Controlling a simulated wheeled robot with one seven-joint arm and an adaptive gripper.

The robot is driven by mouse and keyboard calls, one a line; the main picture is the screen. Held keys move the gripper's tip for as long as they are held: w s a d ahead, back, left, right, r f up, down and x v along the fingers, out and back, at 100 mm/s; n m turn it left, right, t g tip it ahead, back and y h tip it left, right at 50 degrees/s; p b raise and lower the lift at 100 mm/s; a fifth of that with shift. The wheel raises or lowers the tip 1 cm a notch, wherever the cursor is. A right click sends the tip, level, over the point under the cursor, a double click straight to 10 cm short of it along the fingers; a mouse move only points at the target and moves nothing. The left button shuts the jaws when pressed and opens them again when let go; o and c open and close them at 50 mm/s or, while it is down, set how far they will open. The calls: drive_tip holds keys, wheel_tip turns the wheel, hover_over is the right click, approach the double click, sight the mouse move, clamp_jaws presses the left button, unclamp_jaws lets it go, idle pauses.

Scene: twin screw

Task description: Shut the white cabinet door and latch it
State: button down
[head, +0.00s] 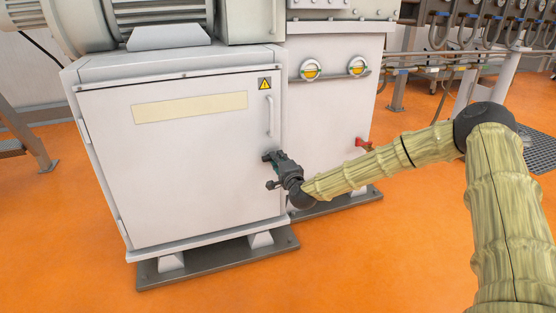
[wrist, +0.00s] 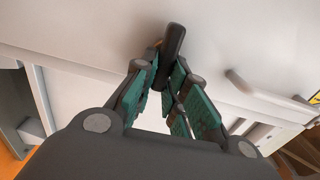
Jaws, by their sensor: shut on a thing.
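The white cabinet door (head: 180,165) fills the front of the cabinet and looks flush or nearly flush with its frame; I cannot tell if it is latched. It also shows in the wrist view (wrist: 90,25). My gripper (head: 273,159) is at the door's right edge, below the white bar handle (head: 270,115). In the wrist view, my gripper's fingers (wrist: 168,70) close around a dark latch handle (wrist: 173,42), which stands tilted between the fingertips. The white bar handle (wrist: 262,92) lies to the right of the fingers there. The latch's base is partly hidden by my gripper.
A white housing with two round gauges (head: 311,69) stands right of the cabinet, with a red-handled valve (head: 364,144) low on its side. A dark plinth (head: 215,258) juts out below the cabinet. The orange floor (head: 330,260) in front is clear.

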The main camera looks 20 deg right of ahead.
drive_tip(key=shift+d, duration=0.15)
idle(0.3)
drive_tip(key=c, duration=1.5)
unclamp_jaws()
drive_tip(key=shift+c, duration=0.2)
drive_tip(key=shift+o, duration=0.5)
drive_tip(key=s, duration=1.2)
drive_tip(key=shift+d, duration=0.15)
